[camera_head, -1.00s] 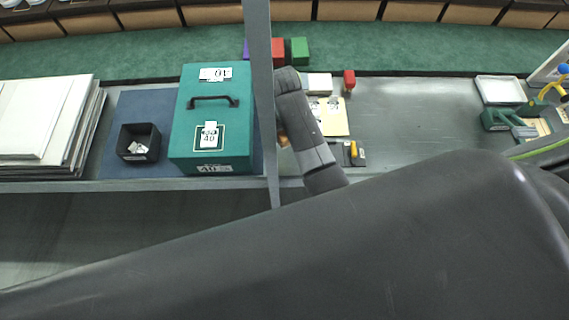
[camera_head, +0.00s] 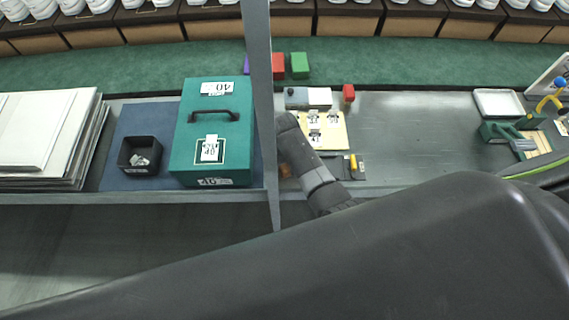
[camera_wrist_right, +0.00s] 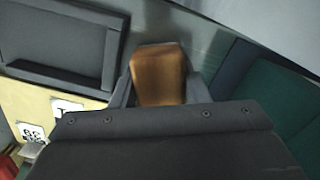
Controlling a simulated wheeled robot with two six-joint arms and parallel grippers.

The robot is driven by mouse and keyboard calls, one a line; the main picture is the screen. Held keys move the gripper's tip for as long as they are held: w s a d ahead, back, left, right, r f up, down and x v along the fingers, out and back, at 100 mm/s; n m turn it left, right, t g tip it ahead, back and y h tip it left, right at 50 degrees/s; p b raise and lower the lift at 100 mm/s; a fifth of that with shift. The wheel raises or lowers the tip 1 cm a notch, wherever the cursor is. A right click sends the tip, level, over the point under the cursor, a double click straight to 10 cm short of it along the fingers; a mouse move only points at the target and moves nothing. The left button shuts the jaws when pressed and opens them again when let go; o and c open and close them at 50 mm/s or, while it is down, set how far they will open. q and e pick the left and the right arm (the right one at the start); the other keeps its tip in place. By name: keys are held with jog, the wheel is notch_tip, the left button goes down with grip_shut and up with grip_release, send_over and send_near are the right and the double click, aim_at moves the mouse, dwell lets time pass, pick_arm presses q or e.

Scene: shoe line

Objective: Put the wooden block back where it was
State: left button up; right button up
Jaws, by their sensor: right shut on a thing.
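The wooden block (camera_wrist_right: 158,75) is orange-brown and sits between the two grey fingers of my right gripper (camera_wrist_right: 158,90) in the right wrist view. The gripper is shut on it. In the head view my right gripper (camera_head: 296,150) is over the near part of the grey table, just right of the green case. Only a small orange bit of the block (camera_head: 286,171) shows there beside the gripper; the hand hides the rest. I cannot tell whether the block touches the table. My left gripper is not in view.
A pale board with clips (camera_head: 335,135) and a yellow-handled tool (camera_head: 354,167) lie right. A black bin (camera_head: 126,158) is further left. The table's right middle (camera_head: 420,135) is clear.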

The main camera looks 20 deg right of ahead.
jog(key=shift+f, duration=0.15)
jog(key=o, duration=0.8)
jog(key=r, duration=1.2)
jog(key=shift+w+r, duration=0.2)
jog(key=shift+f, duration=0.1)
